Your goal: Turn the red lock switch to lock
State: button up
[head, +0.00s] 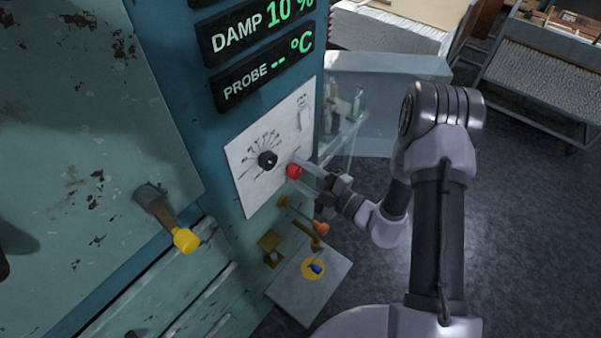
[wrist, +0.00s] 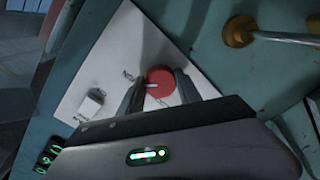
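The red lock switch (head: 294,171) is a round red knob at the lower right of a white control panel (head: 240,165). In the wrist view the red knob (wrist: 160,76) carries a short white mark at its left edge. Small labels around it are too blurred to read surely. My gripper (head: 308,175) is at the knob, its fingers parted. In the wrist view the gripper (wrist: 160,85) has one finger on each side of the knob, very close to it. I see no clear contact.
A black dial (head: 267,159) is left of the red knob on the panel. Below are a brass rod with an orange end (head: 321,228) and a plate with a blue switch on a yellow disc (head: 314,268). A yellow-tipped handle (head: 186,240) sticks out at left. Glass tubes (head: 356,103) stand behind the panel.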

jog(key=shift+c, duration=1.4)
jog(key=shift+n, duration=0.4)
jog(key=n, duration=0.4)
jog(key=shift+b, duration=0.4)
jog(key=n+b, duration=0.1)
jog(key=n, duration=0.3)
jog(key=shift+f+n, duration=0.1)
jog(key=shift+n, duration=0.2)
jog(key=n+b, duration=0.2)
jog(key=n, duration=0.2)
jog(key=shift+b, duration=0.3)
jog(key=shift+n+b, duration=1.1)
jog(key=shift+n, duration=1.1)
jog(key=o, duration=1.4)
jog(key=shift+c, duration=0.2)
